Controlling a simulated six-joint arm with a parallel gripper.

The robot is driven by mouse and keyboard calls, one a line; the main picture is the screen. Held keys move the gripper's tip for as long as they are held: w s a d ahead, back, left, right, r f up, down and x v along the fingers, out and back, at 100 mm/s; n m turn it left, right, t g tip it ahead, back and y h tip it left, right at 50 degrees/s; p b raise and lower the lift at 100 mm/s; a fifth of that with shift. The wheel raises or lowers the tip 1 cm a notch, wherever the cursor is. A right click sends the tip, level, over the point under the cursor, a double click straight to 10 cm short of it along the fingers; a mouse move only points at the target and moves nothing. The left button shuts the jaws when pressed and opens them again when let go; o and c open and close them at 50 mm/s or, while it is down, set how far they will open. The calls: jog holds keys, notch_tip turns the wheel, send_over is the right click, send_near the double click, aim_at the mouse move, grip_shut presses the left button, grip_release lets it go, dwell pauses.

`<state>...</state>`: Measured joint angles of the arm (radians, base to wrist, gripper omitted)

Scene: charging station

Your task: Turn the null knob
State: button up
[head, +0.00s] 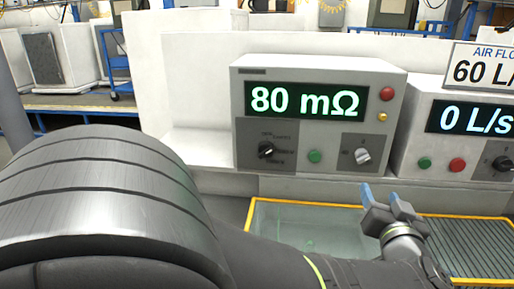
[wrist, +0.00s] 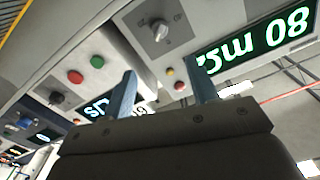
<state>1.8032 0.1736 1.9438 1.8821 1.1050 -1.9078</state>
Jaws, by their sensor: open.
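The resistance meter (head: 315,125) is a grey box with a lit green display reading 80 mΩ. It has a silver knob (head: 362,156) at its lower right and a black selector knob (head: 266,150) at its lower left. Their labels are too small to read, so I cannot tell which is marked null. The silver knob also shows at the top of the wrist view (wrist: 159,31), where the picture is turned over. My gripper (head: 380,195) is open and empty, below and in front of the silver knob, apart from it. Its blue fingers also show in the wrist view (wrist: 163,88).
A green button (head: 314,156) sits between the meter's knobs; red (head: 388,93) and yellow buttons are at its right edge. An air flow unit (head: 470,130) reading 0 L/s stands close to the right. A yellow-edged glass tray (head: 290,225) lies below.

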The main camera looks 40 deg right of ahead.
aim_at(364, 161)
jog(key=x, duration=1.5)
jog(key=shift+w+d, duration=0.3)
jog(key=c, duration=1)
jog(key=shift+m, duration=0.4)
jog(key=m, duration=0.4)
jog(key=shift+m, duration=0.4)
jog(key=m, duration=0.5)
jog(key=shift+f, duration=0.1)
jog(key=shift+m, duration=0.3)
